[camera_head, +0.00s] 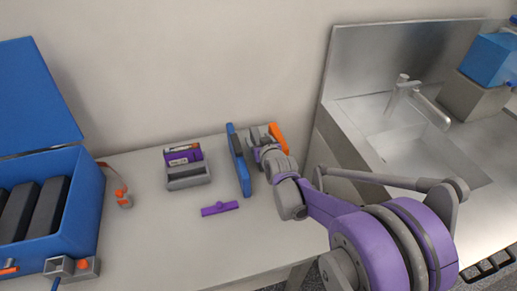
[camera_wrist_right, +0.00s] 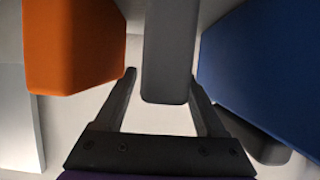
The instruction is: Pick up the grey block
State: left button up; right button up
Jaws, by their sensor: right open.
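The grey block (camera_wrist_right: 170,45) shows in the right wrist view as a long upright shape between an orange block (camera_wrist_right: 72,45) and a blue one (camera_wrist_right: 262,65). My right gripper (camera_wrist_right: 162,78) is open, with one finger on each side of the grey block's near end. Gaps show between the block and the fingers; I cannot tell whether either touches it. In the head view my right gripper (camera_head: 259,143) reaches between the blue piece (camera_head: 240,165) and the orange block (camera_head: 279,138), and largely hides the grey block. My left gripper is not in view.
On the counter (camera_head: 150,235) stand a grey holder with a purple-labelled item (camera_head: 183,154) and a purple bar (camera_head: 220,208). An open blue case (camera_head: 85,210) stands at the left. A sink (camera_head: 410,150) is at the right. The wall is close behind.

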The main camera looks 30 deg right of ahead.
grip_shut()
dwell(0.3)
jog(key=shift+r, duration=0.1)
